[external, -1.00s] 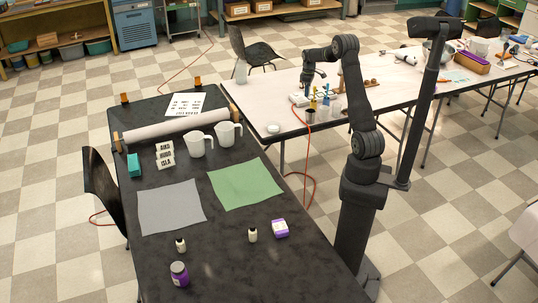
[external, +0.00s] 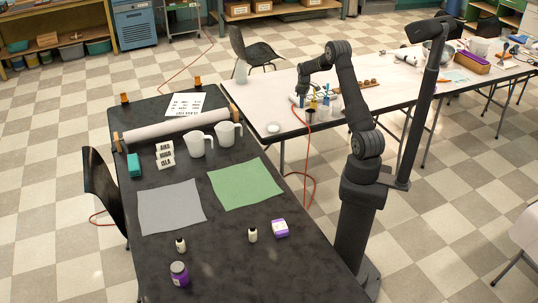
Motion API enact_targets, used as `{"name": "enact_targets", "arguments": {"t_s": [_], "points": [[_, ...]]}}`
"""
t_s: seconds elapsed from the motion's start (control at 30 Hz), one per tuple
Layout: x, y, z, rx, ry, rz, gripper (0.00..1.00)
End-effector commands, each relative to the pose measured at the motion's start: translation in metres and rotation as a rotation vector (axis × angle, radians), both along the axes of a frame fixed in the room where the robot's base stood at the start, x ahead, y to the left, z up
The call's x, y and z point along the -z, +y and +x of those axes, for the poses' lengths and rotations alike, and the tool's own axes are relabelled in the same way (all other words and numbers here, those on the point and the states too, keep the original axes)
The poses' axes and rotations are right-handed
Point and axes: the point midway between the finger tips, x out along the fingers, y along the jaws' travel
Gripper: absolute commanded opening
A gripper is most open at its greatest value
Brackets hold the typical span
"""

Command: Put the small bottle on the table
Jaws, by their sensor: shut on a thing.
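My gripper (external: 301,99) is over the near left part of the white table (external: 262,103), at the left of a cluster of small bottles and cups (external: 322,103). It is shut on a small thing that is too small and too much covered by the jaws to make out. Two small white bottles with dark caps stand upright on the black table, one at the left (external: 181,245) and one near the middle (external: 253,235). Both are far from my gripper.
The black table also holds a purple jar (external: 179,274), a purple-and-white box (external: 280,228), grey (external: 171,206) and green (external: 244,184) sheets, two white pitchers (external: 200,145) and a paper roll (external: 175,127). Its front middle is clear. An orange cord (external: 312,181) hangs between the tables.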

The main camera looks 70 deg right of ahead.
Motion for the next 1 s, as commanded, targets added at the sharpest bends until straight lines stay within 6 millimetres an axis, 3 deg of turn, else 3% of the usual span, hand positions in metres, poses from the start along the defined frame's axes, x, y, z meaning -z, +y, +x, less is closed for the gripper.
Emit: {"name": "enact_targets", "arguments": {"t_s": [0.1, 0.33, 0.47, 0.73, 1.0], "points": [[0.018, 0.008, 0.028, -0.004, 0.001, 0.001, 0.04], [0.036, 0.016, 0.057, 0.000, 0.000, 0.000, 0.04], [0.041, 0.017, 0.061, 0.001, 0.001, 0.000, 0.04], [0.076, 0.017, 0.060, 0.001, 0.002, 0.002, 0.04], [0.078, 0.017, 0.060, 0.001, 0.000, 0.000, 0.04]]}}
